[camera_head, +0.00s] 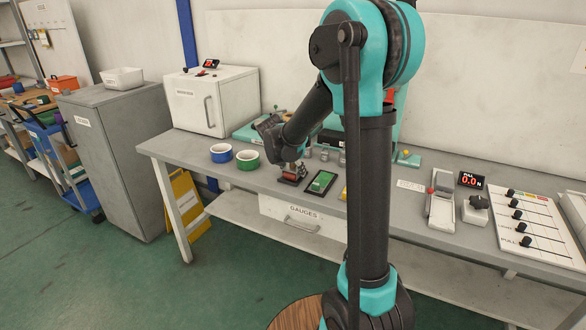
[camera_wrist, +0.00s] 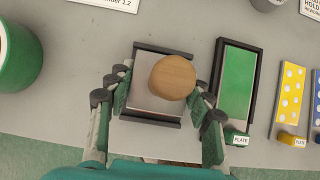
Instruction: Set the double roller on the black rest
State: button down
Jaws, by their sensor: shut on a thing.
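The double roller (camera_wrist: 172,77) shows from above in the wrist view as a round wooden knob over a shiny grey body. My gripper (camera_wrist: 160,101) has one finger on each side of that body and is shut on it. The black rest (camera_wrist: 163,47) shows as dark bars just above and below the roller body, so the roller is over or in the rest. I cannot tell whether it touches the rest. In the head view my gripper (camera_head: 291,168) is low over the bench, and the roller is mostly hidden there.
A green plate (camera_wrist: 238,86) in a black frame lies close to the right, with a yellow dotted plate (camera_wrist: 288,90) beyond it. A green tape roll (camera_head: 248,160) and a blue one (camera_head: 221,153) stand to the left. A white cabinet (camera_head: 212,100) stands behind them.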

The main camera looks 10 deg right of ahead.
jog(key=c, duration=0.6)
grip_release()
jog(key=shift+f, duration=0.2)
jog(key=shift+c, duration=0.2)
jog(key=shift+r, duration=0.25)
jog(key=v, duration=1.2)
jog(key=s+d+f+m+y, duration=0.1)
jog(key=s+d+f+m, duration=0.1)
jog(key=s+f+m, duration=0.3)
jog(key=s+d+f+m+y, duration=0.1)
jog(key=s+d+f+m, duration=0.2)
jog(key=s+f+m, duration=0.3)
jog(key=s+d+f+m+g+y, duration=0.1)
jog(key=s+f+m, duration=0.5)
jog(key=s+m, duration=0.8)
jog(key=shift+d+m+y, duration=0.4)
jog(key=shift+d+m, duration=0.5)
jog(key=shift+m, duration=1)
jog(key=shift+s+f, duration=0.1)
